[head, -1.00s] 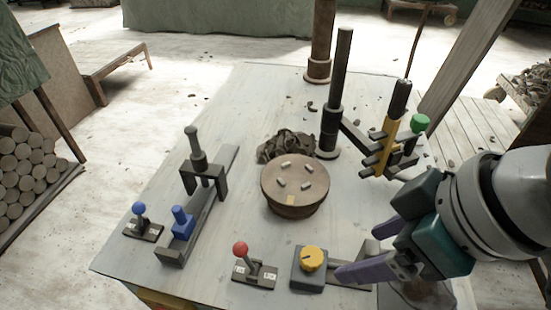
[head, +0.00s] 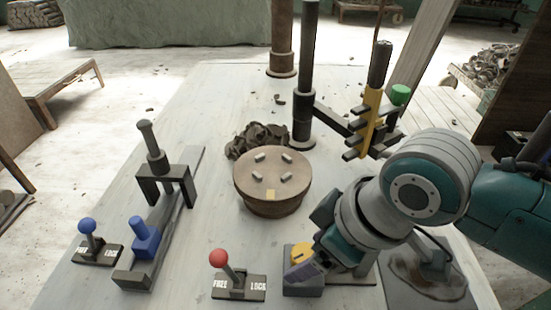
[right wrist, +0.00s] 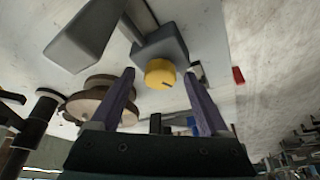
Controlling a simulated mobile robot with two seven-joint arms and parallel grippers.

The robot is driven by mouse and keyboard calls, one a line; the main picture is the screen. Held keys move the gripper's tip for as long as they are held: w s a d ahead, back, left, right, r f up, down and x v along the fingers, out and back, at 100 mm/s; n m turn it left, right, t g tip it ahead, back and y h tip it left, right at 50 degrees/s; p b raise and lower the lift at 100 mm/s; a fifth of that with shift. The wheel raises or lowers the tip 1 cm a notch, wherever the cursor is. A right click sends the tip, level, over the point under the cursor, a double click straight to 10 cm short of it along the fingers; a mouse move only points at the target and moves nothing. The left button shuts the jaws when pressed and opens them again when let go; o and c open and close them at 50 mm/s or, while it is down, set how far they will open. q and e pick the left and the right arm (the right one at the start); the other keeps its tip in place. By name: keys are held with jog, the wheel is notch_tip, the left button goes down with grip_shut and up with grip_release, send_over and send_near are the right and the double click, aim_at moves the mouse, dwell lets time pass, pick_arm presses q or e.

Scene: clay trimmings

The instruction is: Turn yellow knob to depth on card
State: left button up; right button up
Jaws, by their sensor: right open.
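The yellow knob (head: 301,251) sits on a dark grey box (head: 300,286) at the table's front. My right gripper (head: 300,270) is at the knob, its purple fingers partly hiding it. In the right wrist view the knob (right wrist: 160,73) shows between the open fingertips (right wrist: 160,76), with a gap on each side; a dark mark shows on its face. My left gripper is out of view.
A red-knobbed lever (head: 219,258) on a FREE/LOCK plate stands left of the box. A blue lever (head: 87,228) and a blue slider (head: 145,238) on a rail are further left. A yellow post (head: 369,115) with dark arms and a green knob (head: 400,94) stand behind my right arm.

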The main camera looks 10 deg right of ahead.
grip_shut()
dwell(0.7)
